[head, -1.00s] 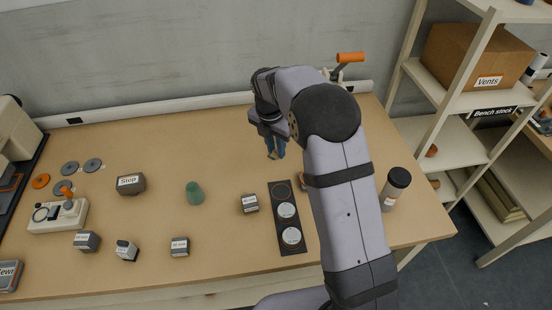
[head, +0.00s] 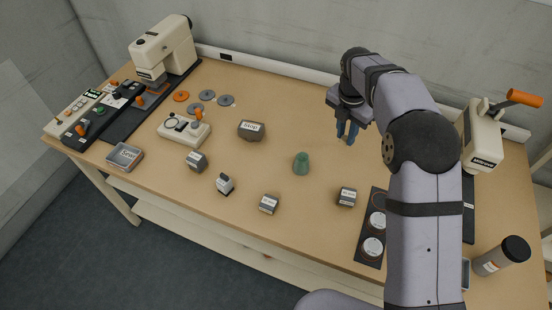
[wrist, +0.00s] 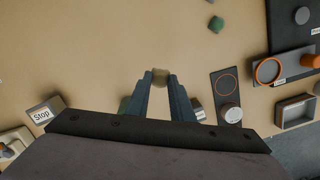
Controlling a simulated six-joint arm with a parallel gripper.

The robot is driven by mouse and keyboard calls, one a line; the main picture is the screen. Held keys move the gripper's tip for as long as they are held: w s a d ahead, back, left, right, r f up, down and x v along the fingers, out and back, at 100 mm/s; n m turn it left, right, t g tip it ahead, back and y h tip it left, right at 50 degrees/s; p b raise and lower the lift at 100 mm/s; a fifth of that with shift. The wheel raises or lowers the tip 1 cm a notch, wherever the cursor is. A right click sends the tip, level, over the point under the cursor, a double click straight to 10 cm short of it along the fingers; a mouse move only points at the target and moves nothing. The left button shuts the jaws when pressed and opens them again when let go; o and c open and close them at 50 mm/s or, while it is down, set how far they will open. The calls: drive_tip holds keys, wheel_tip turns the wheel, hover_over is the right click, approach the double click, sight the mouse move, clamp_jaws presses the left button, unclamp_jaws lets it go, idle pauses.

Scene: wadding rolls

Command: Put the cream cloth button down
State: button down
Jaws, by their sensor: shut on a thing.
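My gripper (wrist: 160,78) is shut on a small tan-cream piece, the cream cloth button (wrist: 160,77), which shows between the fingertips in the wrist view. In the head view my gripper (head: 347,134) points down over the back right of the bench, and the button cannot be made out there. Bare bench lies around the fingertips; how high they are above it I cannot tell. The circle looks empty in the wrist view (wrist: 226,85).
Small labelled blocks (head: 346,197), a Stop block (head: 251,131) and grey discs (head: 226,100) are spread leftward. A cream press (head: 483,140) and a dark-capped bottle (head: 500,256) stand right.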

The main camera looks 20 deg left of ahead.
sight(274, 160)
drive_tip(key=s+a+n, duration=0.3)
drive_tip(key=s+a, duration=0.1)
drive_tip(key=a, duration=0.6)
drive_tip(key=s+a+n, duration=0.2)
drive_tip(key=s+a, duration=0.1)
drive_tip(key=a, duration=0.7)
drive_tip(key=shift+y, duration=0.4)
drive_tip(key=shift+s+d+f+p, duration=0.15)
drive_tip(key=shift+f+p, duration=0.55)
drive_tip(key=shift+f, duration=1.85)
drive_tip(key=shift+w+d+f+p, duration=0.15)
drive_tip(key=shift+f+p, duration=0.5)
drive_tip(key=shift+f, duration=1.85)
drive_tip(key=shift+s+f, duration=0.1)
drive_tip(key=shift+f, duration=0.1)
drive_tip(key=c, duration=1.6)
unclamp_jaws()
drive_tip(key=shift+o, duration=0.2)
wheel_tip(274, 160, up, 12)
drive_tip(key=s+b, duration=0.1)
drive_tip(key=b, duration=0.2)
drive_tip(key=shift+s+r, duration=0.2)
drive_tip(key=shift+s, duration=0.2)
drive_tip(key=shift+d, duration=0.1)
